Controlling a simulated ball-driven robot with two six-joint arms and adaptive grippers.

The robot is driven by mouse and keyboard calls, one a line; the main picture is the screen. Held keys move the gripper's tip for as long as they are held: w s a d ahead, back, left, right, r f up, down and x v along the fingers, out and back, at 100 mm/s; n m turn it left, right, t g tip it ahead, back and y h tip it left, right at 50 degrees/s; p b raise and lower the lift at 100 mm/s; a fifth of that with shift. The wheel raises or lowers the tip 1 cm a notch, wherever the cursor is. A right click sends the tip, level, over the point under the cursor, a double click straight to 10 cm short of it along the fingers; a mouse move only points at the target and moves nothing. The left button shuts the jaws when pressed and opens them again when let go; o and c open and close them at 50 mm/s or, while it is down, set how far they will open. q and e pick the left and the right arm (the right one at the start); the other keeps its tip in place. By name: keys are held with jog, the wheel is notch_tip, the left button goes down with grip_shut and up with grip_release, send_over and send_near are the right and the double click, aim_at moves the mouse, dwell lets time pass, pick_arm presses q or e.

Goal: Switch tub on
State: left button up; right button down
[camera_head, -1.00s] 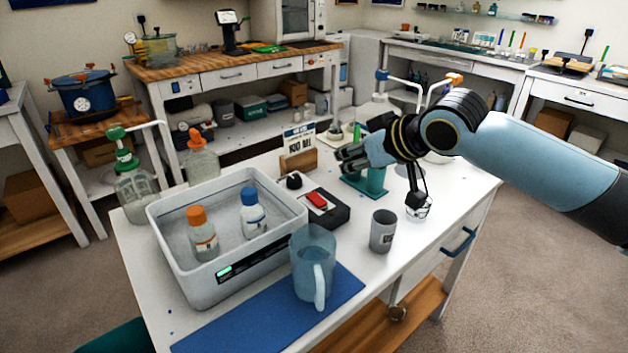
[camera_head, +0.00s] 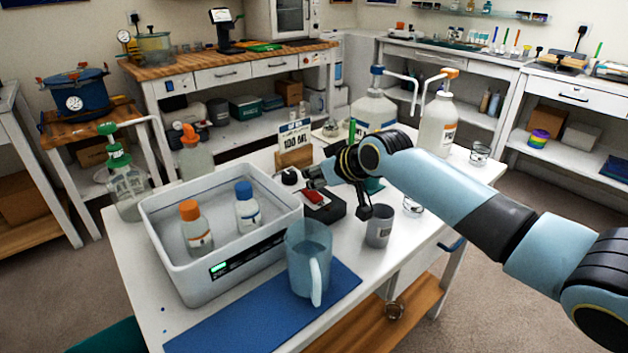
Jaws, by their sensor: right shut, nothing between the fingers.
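The tub (camera_head: 170,262) is a grey-white open basin on the white table. A small green display (camera_head: 219,267) is lit on its front. An orange-capped bottle (camera_head: 196,232) and a blue-capped bottle (camera_head: 246,210) stand inside. Right of the tub lies a black box (camera_head: 330,212) with a red switch (camera_head: 315,197). Behind it is a black knob (camera_head: 290,177). My right gripper (camera_head: 311,179) is shut and empty, its tips beside the knob and above the far edge of the black box. I cannot tell whether it touches either. My left gripper is not in view.
A clear blue jug (camera_head: 308,262) stands on a blue mat (camera_head: 225,325) in front. A grey cup (camera_head: 379,227) is right of the box. A "100 ML" card (camera_head: 294,140) stands behind the knob. Pump bottles (camera_head: 436,125) stand at the table's far right.

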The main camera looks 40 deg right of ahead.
jog(key=shift+f, duration=0.3)
jog(key=shift+w+p, duration=0.15)
jog(key=shift+p, duration=0.15)
jog(key=shift+w+f+g, duration=0.1)
jog(key=shift+g, duration=0.3)
jog(key=shift+f, duration=0.15)
jog(key=shift+s, duration=0.2)
